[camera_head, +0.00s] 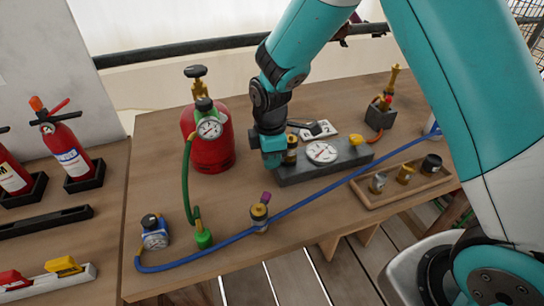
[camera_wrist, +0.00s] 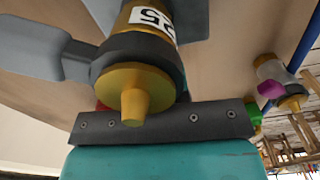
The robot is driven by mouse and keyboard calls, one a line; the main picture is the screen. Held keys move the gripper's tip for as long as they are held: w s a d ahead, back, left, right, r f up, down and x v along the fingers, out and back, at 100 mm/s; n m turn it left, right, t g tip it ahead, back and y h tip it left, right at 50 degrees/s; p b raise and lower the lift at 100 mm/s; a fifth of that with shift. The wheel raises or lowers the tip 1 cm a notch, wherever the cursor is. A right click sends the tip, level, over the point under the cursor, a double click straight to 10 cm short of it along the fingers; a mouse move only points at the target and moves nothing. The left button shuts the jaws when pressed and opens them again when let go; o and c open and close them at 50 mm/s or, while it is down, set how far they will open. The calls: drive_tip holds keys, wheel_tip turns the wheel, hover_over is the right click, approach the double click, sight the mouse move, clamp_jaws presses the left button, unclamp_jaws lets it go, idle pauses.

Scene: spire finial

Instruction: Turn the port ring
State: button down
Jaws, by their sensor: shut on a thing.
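A brass fitting (camera_wrist: 133,90) with a white number label and a dark collar, which I take as the port ring (camera_wrist: 140,52), fills the middle of the wrist view. In the head view, the brass fitting (camera_head: 291,157) stands upright at the left end of a dark grey block (camera_head: 310,173). My gripper (camera_head: 274,147) is down at that end of the block, shut on the port ring. The contact is partly hidden behind my gripper and wrist. A round white gauge (camera_head: 321,152) lies face up on the block, with a yellow knob (camera_head: 356,140) to its right.
A red cylinder (camera_head: 210,150) with a gauge stands left of my gripper. A blue hose (camera_head: 330,187) crosses in front of the block. A wooden tray (camera_head: 390,187) with three small fittings sits at right. A brass fitting with a purple knob (camera_head: 260,212) stands in front.

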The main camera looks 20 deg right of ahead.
drive_tip(key=shift+w+m, duration=0.15)
drive_tip(key=shift+m, duration=0.15)
drive_tip(key=c, duration=1.1)
unclamp_jaws()
wheel_tip(320, 180, up, 18)
drive_tip(key=shift+f, duration=0.25)
drive_tip(key=s+r+m+y, duration=0.1)
drive_tip(key=s+m, duration=0.2)
drive_tip(key=s, duration=0.5)
drive_tip(key=s+a+r+m+y, duration=0.1)
drive_tip(key=s+m, duration=0.2)
drive_tip(key=s, duration=0.5)
drive_tip(key=s+a+r+m+y, duration=0.1)
drive_tip(key=s+r+m+y, duration=0.1)
drive_tip(key=s, duration=0.6)
drive_tip(key=shift+m+p, duration=0.4)
drive_tip(key=shift+m, duration=0.2)
